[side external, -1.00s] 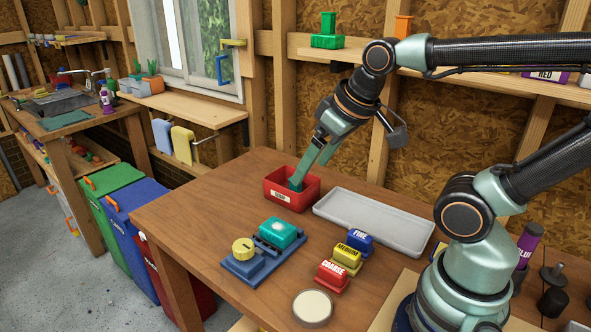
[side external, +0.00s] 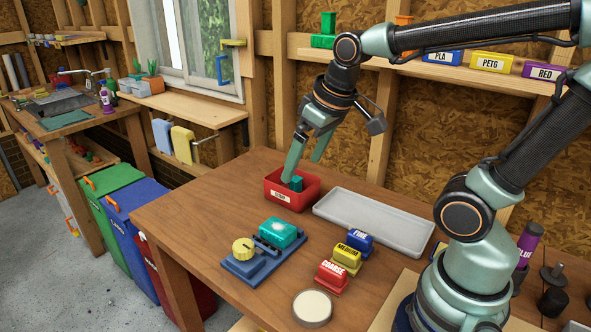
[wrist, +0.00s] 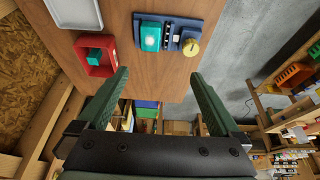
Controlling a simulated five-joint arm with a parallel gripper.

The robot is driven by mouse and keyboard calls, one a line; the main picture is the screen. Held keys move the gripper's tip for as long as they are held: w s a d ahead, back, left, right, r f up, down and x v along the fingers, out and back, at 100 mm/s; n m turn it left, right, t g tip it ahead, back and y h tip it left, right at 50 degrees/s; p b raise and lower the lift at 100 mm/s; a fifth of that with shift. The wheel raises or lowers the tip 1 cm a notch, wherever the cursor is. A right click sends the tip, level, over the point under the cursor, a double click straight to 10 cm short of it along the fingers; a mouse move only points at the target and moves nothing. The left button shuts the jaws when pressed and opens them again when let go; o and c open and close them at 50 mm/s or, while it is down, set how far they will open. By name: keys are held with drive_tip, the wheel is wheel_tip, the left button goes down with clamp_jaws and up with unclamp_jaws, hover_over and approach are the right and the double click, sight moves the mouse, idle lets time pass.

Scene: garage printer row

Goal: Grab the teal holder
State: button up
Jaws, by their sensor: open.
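A teal holder (side external: 278,232) with a pale spot on its top sits on a blue base (side external: 243,268) with a yellow knob (side external: 243,246). It also shows in the wrist view (wrist: 150,37). A smaller teal piece (side external: 296,184) lies inside the red bin (side external: 292,203), seen too in the wrist view (wrist: 95,54). I cannot tell from shape alone which teal item is meant. My gripper (side external: 302,168) is open and empty. Its fingers are spread above the red bin, with the left fingertip close to the bin's rim. The wrist view shows nothing between the fingers (wrist: 160,73).
A grey tray (side external: 372,222) lies right of the bin. Blocks marked FINE (side external: 360,239), MEDIUM (side external: 349,255) and COARSE (side external: 332,276) stand in front of it. A round pale dish (side external: 312,306) is near the front edge. The table's left part is bare.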

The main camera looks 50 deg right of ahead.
drive_tip(key=w+d+f+g, duration=0.2)
drive_tip(key=w+f+g, duration=0.15)
drive_tip(key=w, duration=0.25)
hover_over(279, 227)
wheel_tip(279, 227, down, 6)
drive_tip(key=shift+g, duration=0.45)
drive_tip(key=f, duration=0.7)
drive_tip(key=shift+s+d+f, duration=0.1)
drive_tip(key=shift+s+d, duration=0.05)
drive_tip(key=shift+d, duration=0.1)
drive_tip(key=shift+a+f, duration=0.15)
drive_tip(key=shift+f, duration=1.2)
drive_tip(key=shift+a+f, duration=0.15)
drive_tip(key=shift+f, duration=1.15)
drive_tip(key=c, duration=1.5)
drive_tip(key=shift+o, duration=0.2)
drive_tip(key=shift+r, duration=0.15)
